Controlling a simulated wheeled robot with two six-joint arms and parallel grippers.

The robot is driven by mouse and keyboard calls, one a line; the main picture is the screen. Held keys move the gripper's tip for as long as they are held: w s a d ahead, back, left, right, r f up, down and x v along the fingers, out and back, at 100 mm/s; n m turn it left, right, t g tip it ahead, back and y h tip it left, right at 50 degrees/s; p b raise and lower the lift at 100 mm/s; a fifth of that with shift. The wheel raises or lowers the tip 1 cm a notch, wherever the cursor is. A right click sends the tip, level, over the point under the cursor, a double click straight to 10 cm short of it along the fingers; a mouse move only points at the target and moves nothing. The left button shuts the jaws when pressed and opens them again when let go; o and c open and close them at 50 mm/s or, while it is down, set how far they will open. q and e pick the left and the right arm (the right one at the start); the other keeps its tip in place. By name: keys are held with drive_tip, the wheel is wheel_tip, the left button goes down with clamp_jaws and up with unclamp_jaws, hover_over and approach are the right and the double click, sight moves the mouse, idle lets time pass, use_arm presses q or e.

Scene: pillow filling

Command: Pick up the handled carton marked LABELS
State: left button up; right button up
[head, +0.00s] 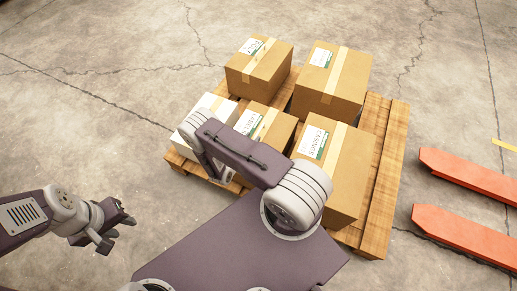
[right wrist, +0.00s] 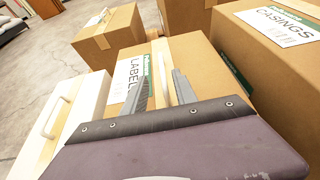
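The carton marked LABELS (head: 274,127) is brown with pale tape and stands among other cartons on a wooden pallet (head: 385,150). In the right wrist view, its label (right wrist: 130,78) partly shows, reading "LABEL". My right gripper (right wrist: 166,80) is over this carton, its two grey fingers apart. A pale upright strip, seemingly the carton's handle, shows between and beside the fingers; I cannot tell whether they touch it. In the head view my right arm hides that gripper and part of the carton. My left gripper (head: 119,228) is open and empty over the floor.
A carton marked CASINGS (head: 341,165) stands close on the right. A white handled box (head: 205,105) is on the left. Two more brown cartons (head: 259,66) (head: 331,82) stand behind. Orange forks (head: 470,177) lie at the right. The floor at left is clear.

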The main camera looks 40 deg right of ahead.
sight(258, 133)
drive_tip(key=x, duration=0.1)
drive_tip(key=b+x, duration=0.1)
drive_tip(key=x, duration=0.1)
drive_tip(key=b+x, duration=0.1)
drive_tip(key=shift+s+d+f, duration=0.15)
drive_tip(key=shift+d+f, duration=0.1)
drive_tip(key=shift+d, duration=0.25)
drive_tip(key=shift+r, duration=0.1)
clamp_jaws()
idle(0.7)
